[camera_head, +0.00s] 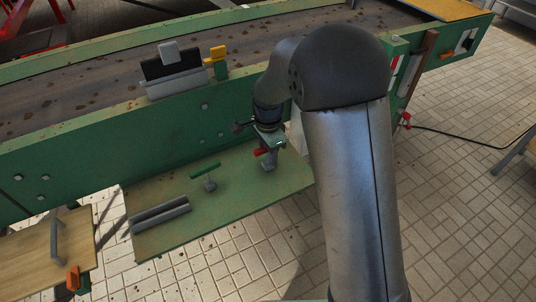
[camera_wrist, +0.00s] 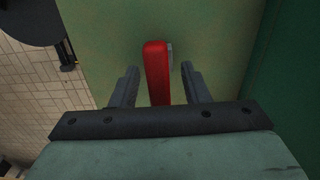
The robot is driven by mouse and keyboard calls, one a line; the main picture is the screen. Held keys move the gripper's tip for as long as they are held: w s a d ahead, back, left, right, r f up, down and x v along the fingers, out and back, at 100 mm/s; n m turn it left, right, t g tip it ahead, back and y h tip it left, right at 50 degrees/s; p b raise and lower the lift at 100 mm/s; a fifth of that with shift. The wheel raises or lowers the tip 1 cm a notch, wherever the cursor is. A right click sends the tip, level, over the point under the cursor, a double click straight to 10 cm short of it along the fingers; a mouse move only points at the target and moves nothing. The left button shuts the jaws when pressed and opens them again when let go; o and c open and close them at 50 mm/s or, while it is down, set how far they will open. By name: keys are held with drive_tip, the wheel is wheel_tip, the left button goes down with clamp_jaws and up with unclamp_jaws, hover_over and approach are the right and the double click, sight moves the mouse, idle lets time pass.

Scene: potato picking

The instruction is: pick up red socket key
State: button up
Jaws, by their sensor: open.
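The red socket key (camera_wrist: 156,72) shows in the wrist view as a red bar over the green shelf, with a small grey part at its right side. My gripper (camera_wrist: 159,78) is open, with one finger on each side of the red bar and a gap on both sides. In the head view the red socket key (camera_head: 262,151) is partly hidden by my gripper (camera_head: 268,150), which hangs over the right part of the shelf. The lower end of the key is mostly hidden in the wrist view.
A green-handled key (camera_head: 205,170) stands on the green shelf (camera_head: 240,205), left of my gripper. A grey double-channel holder (camera_head: 160,214) lies at the shelf's left end. The green conveyor side wall (camera_head: 110,158) rises close behind. A wooden board (camera_head: 30,262) is at lower left.

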drive_tip(key=shift+f, duration=0.3)
clamp_jaws()
drive_tip(key=shift+r, duration=0.2)
